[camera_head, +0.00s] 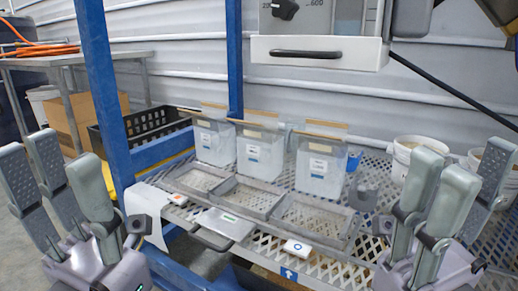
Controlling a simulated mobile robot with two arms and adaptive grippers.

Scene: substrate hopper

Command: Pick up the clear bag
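Several clear bags with white labels and tan strips along their tops stand upright in a row on the metal mesh table. The left bag (214,143), the middle bag (260,153) and the right bag (320,170) show most plainly. More clear material behind them is partly hidden. My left gripper (52,165) is at the left edge of the view, fingers spread upward, open and empty, well apart from the bags. My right gripper (456,168) is at the right, also open and empty, to the right of the bags and apart from them.
Shallow metal frames (240,196) lie before the bags. A blue post (103,90) stands between my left gripper and the bags. A white machine (318,50) overhangs the table. White buckets (412,153) stand right. A black crate (150,124) is left.

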